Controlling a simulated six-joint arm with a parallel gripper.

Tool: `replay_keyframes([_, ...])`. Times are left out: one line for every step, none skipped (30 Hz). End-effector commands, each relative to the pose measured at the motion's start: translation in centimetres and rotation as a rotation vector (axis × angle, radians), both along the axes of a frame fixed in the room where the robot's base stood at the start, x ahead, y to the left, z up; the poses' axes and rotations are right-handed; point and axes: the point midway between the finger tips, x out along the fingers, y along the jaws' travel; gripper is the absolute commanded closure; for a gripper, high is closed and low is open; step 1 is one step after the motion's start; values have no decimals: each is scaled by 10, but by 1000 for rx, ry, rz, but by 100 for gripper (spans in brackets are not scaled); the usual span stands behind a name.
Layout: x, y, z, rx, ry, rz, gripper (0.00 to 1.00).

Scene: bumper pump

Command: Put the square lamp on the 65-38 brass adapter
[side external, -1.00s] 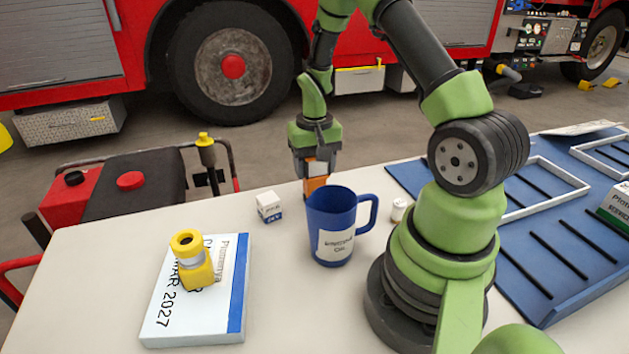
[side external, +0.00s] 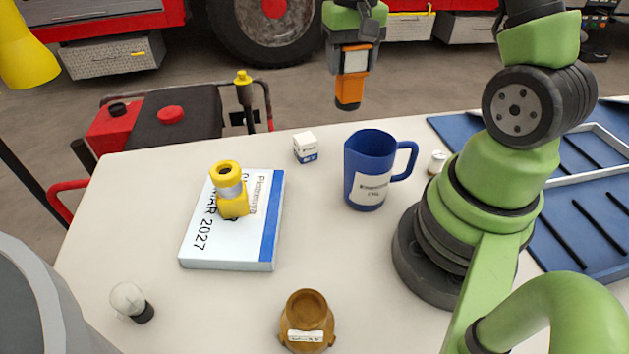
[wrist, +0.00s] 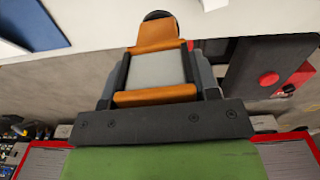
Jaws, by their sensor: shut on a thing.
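The square lamp (side external: 348,91) is orange with a pale grey square face and a dark round end. My gripper (side external: 355,60) is shut on it and holds it in the air beyond the blue mug, dark end down. In the wrist view the lamp (wrist: 157,95) sits between the two fingers of my gripper (wrist: 155,70). The brass adapter (side external: 307,325) is a brown-gold, stepped round piece with a small white label, too small to read surely. It stands on the table at the front, well away from the lamp.
A blue mug (side external: 368,175) stands between the lamp and my arm's base. A white book (side external: 210,250) carries a yellow fitting (side external: 232,200). A small white box (side external: 305,148) and a clear bulb-like piece (side external: 131,302) are on the table. The table around the adapter is mostly clear.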

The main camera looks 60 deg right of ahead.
Motion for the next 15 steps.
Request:
replay_keyframes([6, 15, 3, 0, -1, 52, 78])
replay_keyframes([9, 25, 5, -1, -2, 86, 78])
replay_keyframes([13, 41, 8, -1, -2, 139, 78])
replay_keyframes([16, 53, 11, -1, -2, 182, 78])
replay_keyframes([18, 67, 13, -1, -3, 227, 78])
replay_keyframes([20, 86, 17, -1, -2, 289, 78])
replay_keyframes([21, 100, 19, -1, -3, 336, 78])
replay_keyframes([21, 114, 22, -1, -4, 384, 78])
replay_keyframes([20, 133, 25, -1, -2, 445, 78])
replay_keyframes([18, 146, 28, 0, -3, 492, 78])
replay_keyframes([16, 160, 30, 0, -3, 539, 78])
replay_keyframes([12, 178, 34, 0, -3, 601, 78])
replay_keyframes([8, 190, 36, 0, -3, 648, 78])
replay_keyframes([4, 203, 39, -1, -3, 695, 78])
replay_keyframes([-3, 219, 42, -1, -3, 758, 78])
